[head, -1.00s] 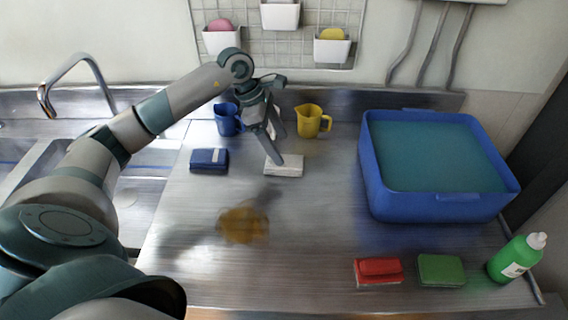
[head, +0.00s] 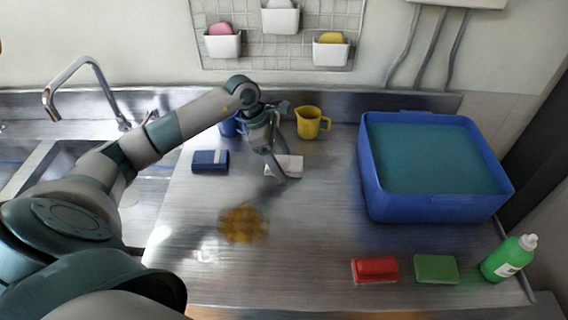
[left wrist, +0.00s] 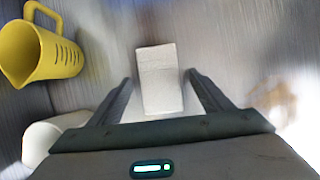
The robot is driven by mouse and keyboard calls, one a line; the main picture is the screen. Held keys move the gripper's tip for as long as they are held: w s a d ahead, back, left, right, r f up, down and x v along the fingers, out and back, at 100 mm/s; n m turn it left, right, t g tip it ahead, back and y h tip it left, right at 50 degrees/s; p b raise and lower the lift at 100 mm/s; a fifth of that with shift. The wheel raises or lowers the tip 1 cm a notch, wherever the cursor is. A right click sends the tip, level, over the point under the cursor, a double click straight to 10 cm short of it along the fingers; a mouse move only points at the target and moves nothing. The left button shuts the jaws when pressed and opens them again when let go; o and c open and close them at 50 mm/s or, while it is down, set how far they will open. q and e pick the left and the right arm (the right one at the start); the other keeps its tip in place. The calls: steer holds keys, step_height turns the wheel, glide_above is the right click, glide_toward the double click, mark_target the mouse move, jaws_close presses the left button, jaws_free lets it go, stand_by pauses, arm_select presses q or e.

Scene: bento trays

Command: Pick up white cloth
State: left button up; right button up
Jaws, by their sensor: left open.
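The white cloth (head: 290,165) lies folded on the steel counter. In the left wrist view the white cloth (left wrist: 159,78) lies between and ahead of the two fingers. My left gripper (head: 279,178) is open and sits at the cloth, partly covering its left side in the head view. The left wrist view shows the left gripper (left wrist: 160,85) with its fingers apart and nothing clearly held. I cannot tell how high the fingertips are above the counter. My right gripper is not in view.
A yellow jug (head: 310,123) and a partly hidden blue jug (head: 229,126) stand behind. A blue cloth (head: 210,161) lies left, a brown stain (head: 242,224) in front. A blue tub (head: 430,208), red sponge (head: 375,269), green sponge (head: 436,268) and green bottle (head: 507,260) are right.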

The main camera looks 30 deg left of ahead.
mark_target(290, 163)
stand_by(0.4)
arm_select(q)
steer(key=c, duration=1.1)
steer(key=shift+c, duration=0.2)
steer(key=shift+r, duration=0.2)
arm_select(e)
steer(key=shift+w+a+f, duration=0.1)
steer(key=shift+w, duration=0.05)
